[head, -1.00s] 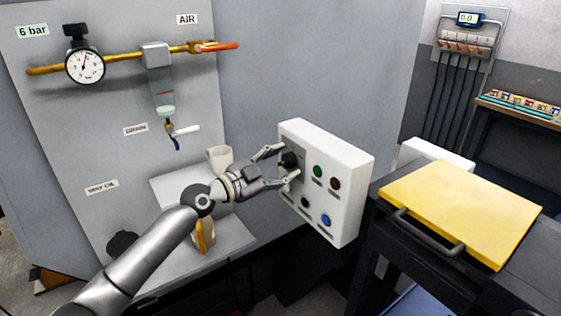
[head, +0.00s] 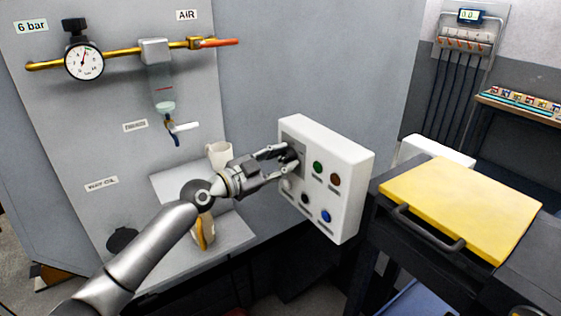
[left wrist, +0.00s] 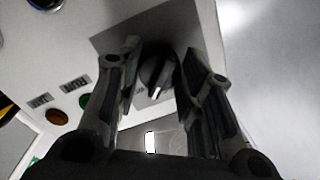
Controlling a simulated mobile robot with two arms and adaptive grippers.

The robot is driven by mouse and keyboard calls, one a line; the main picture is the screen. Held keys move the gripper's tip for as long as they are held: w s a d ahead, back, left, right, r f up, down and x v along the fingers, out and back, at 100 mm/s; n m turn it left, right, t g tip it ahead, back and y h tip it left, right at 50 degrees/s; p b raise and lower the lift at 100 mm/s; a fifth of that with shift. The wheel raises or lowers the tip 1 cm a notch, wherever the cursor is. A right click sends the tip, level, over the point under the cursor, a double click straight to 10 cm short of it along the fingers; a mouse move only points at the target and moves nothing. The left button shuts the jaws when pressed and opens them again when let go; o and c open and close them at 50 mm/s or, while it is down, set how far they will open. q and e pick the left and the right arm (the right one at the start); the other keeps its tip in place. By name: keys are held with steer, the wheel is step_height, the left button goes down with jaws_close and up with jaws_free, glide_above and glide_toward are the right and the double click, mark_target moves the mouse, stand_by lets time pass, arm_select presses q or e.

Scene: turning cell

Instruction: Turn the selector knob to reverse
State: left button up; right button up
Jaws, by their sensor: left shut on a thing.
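The black selector knob (left wrist: 157,70) sits on a grey plate (left wrist: 105,42) on the white control box, between my left gripper's fingers in the left wrist view. A pale pointer line on it shows toward the lower part of that view. My left gripper (head: 290,155) is shut on the knob, which it largely hides in the head view. The white control box (head: 345,205) also carries a green button (head: 318,168), a brown-red button (head: 334,180), a black one (head: 305,199) and a blue one (head: 326,216). My right gripper is not in view.
A yellow-topped dark cart (head: 460,205) with a handle stands right of the box. Left are a grey panel with a gauge (head: 84,63), a yellow pipe and a filter bowl (head: 162,90). A pale mug (head: 219,155) stands on a shelf behind my arm.

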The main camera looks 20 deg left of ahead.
arm_select(q)
steer(key=n, duration=0.4)
steer(key=shift+b, duration=0.35)
steer(key=n, duration=0.4)
steer(key=shift+r+g, duration=0.1)
steer(key=shift+g, duration=0.3)
steer(key=n+p, duration=0.1)
steer(key=n, duration=0.4)
steer(key=shift+r+h, duration=0.1)
steer(key=shift+h, duration=0.2)
steer(key=n+p, duration=0.1)
steer(key=n, duration=0.3)
steer(key=shift+n+g+p, duration=0.3)
steer(key=shift+n+g, duration=0.1)
steer(key=o, duration=1)
steer(key=shift+o, duration=0.2)
